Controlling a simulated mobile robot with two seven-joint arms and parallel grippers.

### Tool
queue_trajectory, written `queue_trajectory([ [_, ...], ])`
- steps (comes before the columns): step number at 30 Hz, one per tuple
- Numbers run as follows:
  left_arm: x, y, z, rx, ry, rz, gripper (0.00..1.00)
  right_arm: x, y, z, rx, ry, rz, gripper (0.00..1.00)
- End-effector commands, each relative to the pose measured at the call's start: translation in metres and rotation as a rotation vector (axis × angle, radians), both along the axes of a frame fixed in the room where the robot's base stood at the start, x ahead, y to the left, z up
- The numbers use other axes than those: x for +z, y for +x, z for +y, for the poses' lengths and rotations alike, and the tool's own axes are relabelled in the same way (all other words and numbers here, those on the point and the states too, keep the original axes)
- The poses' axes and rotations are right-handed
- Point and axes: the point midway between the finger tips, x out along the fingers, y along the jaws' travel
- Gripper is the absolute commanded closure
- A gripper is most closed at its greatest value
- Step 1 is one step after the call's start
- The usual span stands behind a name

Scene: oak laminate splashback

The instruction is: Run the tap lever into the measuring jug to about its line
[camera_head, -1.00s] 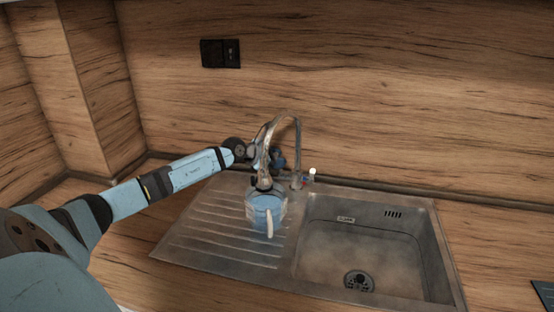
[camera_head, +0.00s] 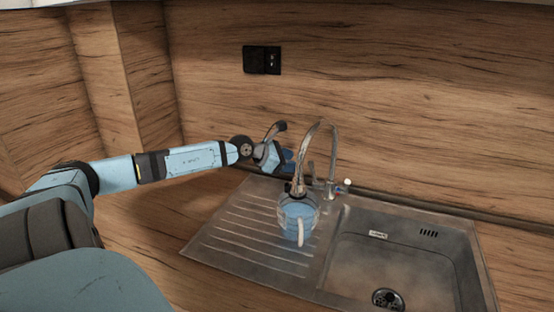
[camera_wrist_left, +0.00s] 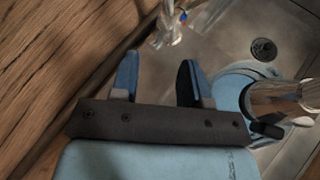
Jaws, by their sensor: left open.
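The measuring jug (camera_head: 298,222) is clear with a pale handle and stands upright at the drainer's edge, under the tap spout. It holds bluish water; its line is too small to read. In the left wrist view the jug (camera_wrist_left: 232,92) is partly hidden by the spout. The tap (camera_head: 332,160) has a tall curved spout; its small white-tipped lever (camera_head: 346,183) is at the base, right side. The tap base also shows in the left wrist view (camera_wrist_left: 168,25). My left gripper (camera_head: 286,160) is open and empty, left of and behind the spout, apart from the lever. In the left wrist view its fingers (camera_wrist_left: 157,78) are spread.
The steel sink bowl (camera_head: 400,262) with its drain (camera_head: 388,299) lies right of the jug. The ribbed drainer (camera_head: 235,235) is bare to the left.

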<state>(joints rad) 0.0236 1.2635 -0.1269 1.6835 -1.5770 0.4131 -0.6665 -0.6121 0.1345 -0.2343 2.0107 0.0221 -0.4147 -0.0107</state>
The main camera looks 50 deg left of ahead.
Motion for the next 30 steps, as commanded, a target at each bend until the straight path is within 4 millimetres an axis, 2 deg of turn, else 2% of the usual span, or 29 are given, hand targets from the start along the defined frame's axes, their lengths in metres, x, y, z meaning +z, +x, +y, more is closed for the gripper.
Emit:
queue_trajectory([
  [6,0.008,-0.018,0.003,-0.005,0.003,0.005,0.58,0.0,0.001,0.0,-0.001,0.002,-0.002,0.73],
  [15,0.016,-0.033,0.009,-0.001,-0.001,0.003,0.58,0.009,0.002,0.001,0.0,0.002,-0.014,0.73],
  [30,0.021,-0.04,0.011,-0.002,0.0,-0.001,0.58,0.009,0.001,0.0,0.002,-0.004,-0.015,0.73],
])
